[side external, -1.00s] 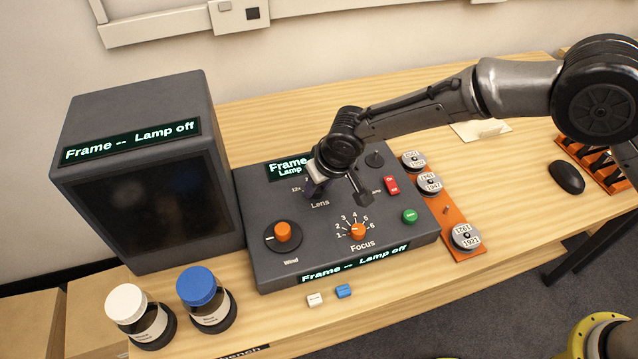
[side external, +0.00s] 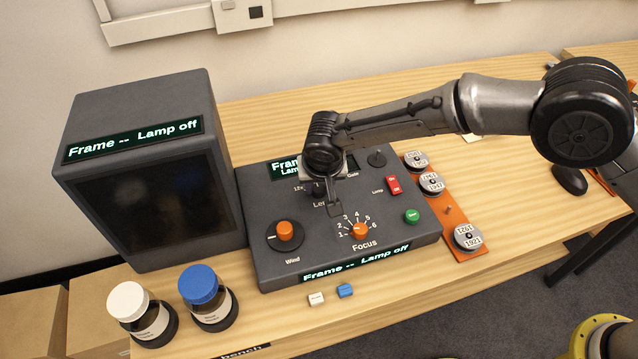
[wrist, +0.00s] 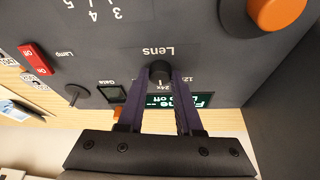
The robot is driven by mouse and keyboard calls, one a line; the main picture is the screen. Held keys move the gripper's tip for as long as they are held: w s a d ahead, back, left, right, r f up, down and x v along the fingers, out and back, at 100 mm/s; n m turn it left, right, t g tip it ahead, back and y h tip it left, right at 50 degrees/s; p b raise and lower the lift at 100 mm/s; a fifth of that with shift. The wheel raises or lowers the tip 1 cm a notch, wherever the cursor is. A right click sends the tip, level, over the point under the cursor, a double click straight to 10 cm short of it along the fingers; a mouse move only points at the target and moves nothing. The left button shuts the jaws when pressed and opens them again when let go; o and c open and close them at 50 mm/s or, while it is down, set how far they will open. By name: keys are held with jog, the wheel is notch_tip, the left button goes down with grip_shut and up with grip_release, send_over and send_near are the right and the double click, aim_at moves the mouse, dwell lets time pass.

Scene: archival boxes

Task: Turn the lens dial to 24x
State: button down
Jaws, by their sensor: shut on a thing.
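The lens dial (wrist: 160,69) is a small dark knob on the sloped grey control panel (side external: 345,262), above the word Lens in the side view. My gripper (wrist: 161,76) is shut on it, one dark finger on each side. In the side view my gripper (side external: 319,188) covers most of the dial and part of its scale. In the wrist view, where print is upside down, the 24x mark lies just beside the knob and a 12x mark lies to its right. The dial's pointer is too small to read surely.
An orange focus knob (side external: 360,231), an orange wind knob (side external: 284,232), a red lamp switch (side external: 394,185) and a green button (side external: 411,216) share the panel. A dark monitor (side external: 155,200) stands left. Two bottles and two small blocks are in front; reels lie on an orange strip at right.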

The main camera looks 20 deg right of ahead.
jog(key=c, duration=0.6)
grip_release()
jog(key=v, duration=1.4)
jog(key=shift+w, duration=0.1)
